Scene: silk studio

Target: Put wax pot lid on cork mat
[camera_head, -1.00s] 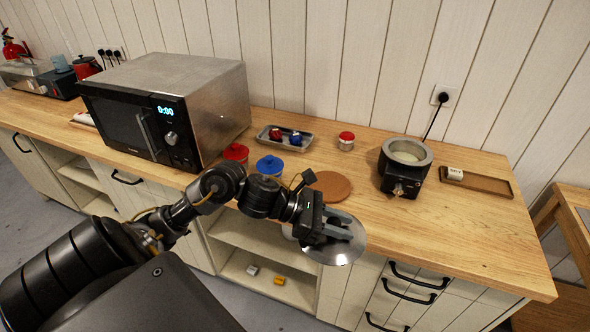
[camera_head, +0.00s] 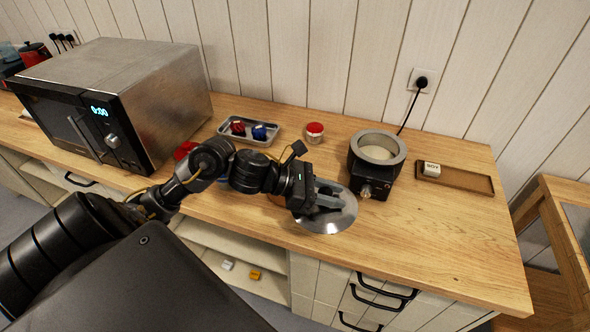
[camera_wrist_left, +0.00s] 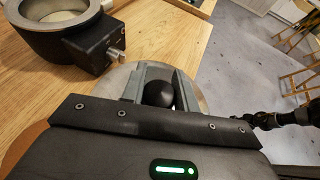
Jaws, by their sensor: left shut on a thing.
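My left gripper (camera_head: 330,202) is shut on the dark knob (camera_wrist_left: 158,93) of the wax pot lid, a shiny round metal disc (camera_head: 338,222). The lid is near the counter's front edge, just in front of the wax pot; I cannot tell whether it touches the wood. The round brown cork mat (camera_head: 277,198) is mostly hidden behind my gripper in the head view. Part of it shows at the lower left of the wrist view (camera_wrist_left: 22,142). The open wax pot (camera_head: 364,182), black with a grey rim, holds pale wax. My right gripper is not visible.
A microwave (camera_head: 120,105) stands at the left. A grey tray (camera_head: 228,138) with red and blue items and a red-lidded jar (camera_head: 314,132) are at the back. A wooden tray (camera_head: 462,181) with a small white block (camera_head: 431,169) lies right of the pot. The front right counter is clear.

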